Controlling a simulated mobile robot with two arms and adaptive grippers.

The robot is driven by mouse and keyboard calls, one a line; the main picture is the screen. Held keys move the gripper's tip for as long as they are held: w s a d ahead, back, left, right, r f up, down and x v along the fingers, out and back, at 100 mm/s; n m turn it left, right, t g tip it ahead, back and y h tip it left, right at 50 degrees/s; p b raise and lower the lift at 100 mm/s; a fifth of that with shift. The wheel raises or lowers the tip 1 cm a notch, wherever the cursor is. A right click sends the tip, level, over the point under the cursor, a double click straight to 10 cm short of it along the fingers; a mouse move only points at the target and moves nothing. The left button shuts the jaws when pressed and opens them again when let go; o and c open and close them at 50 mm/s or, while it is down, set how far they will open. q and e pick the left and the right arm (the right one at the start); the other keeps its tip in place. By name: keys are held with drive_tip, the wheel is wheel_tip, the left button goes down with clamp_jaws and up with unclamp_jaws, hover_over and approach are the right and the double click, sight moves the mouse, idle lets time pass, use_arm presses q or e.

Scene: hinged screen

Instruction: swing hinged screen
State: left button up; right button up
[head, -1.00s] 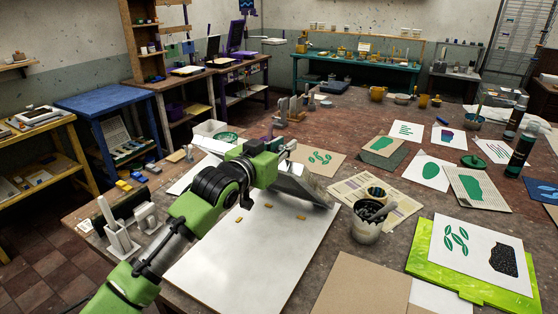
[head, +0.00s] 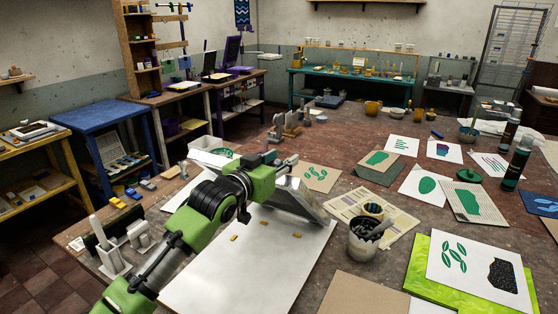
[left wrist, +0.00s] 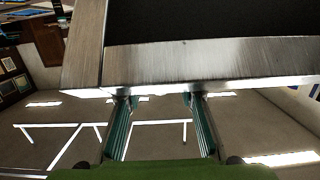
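The hinged screen (head: 302,198) is a silvery metal frame, tilted up at the far end of a white base board (head: 225,285). My left arm reaches over the board, and my left gripper (head: 288,163) is at the screen's raised upper edge. In the left wrist view the metal frame (left wrist: 215,60) with its dark mesh fills the top. My left gripper (left wrist: 158,98) shows two green-padded fingers spread apart there, their tips at the frame's edge, partly hidden by it. Whether they touch it I cannot tell. My right gripper is not in view.
A pot (head: 364,240) with tools stands on newspaper right of the board. A lime-green board (head: 412,285) with a print lies front right. Several prints lie at right.

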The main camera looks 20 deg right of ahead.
use_arm(q)
drive_tip(key=v, duration=1.2)
idle(0.4)
